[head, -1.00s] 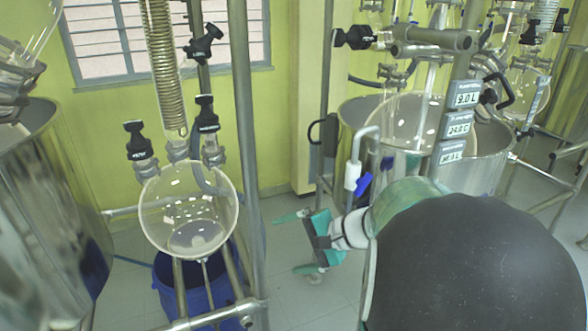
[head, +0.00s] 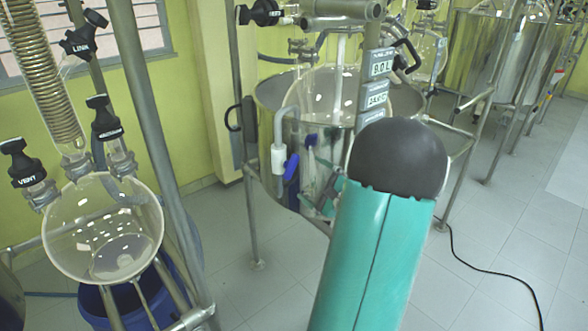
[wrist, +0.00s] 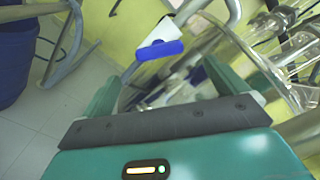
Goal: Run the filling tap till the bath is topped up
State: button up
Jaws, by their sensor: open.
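The filling tap is a white valve body (head: 279,158) on a bent grey pipe, with a blue lever (head: 291,168) hanging down beside it. The bath (head: 268,97) is a shiny steel vessel around a clear glass globe (head: 312,92); its water level cannot be made out. In the wrist view the blue lever (wrist: 160,50) and white valve body (wrist: 158,32) lie just beyond my gripper (wrist: 168,85). Its teal fingers are apart, with nothing held between them. In the head view, teal parts against the bath wall may be my gripper or reflections.
Digital plates (head: 381,65) on the post read about 8.0 L at the top. A glass flask (head: 103,228) on a steel frame stands at the left over a blue bucket (head: 95,300). A black cable (head: 505,273) lies on open floor at the right.

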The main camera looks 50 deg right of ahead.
aim_at(294, 168)
jog(key=x, duration=0.8)
jog(key=shift+a, duration=0.1)
jog(key=c, duration=1)
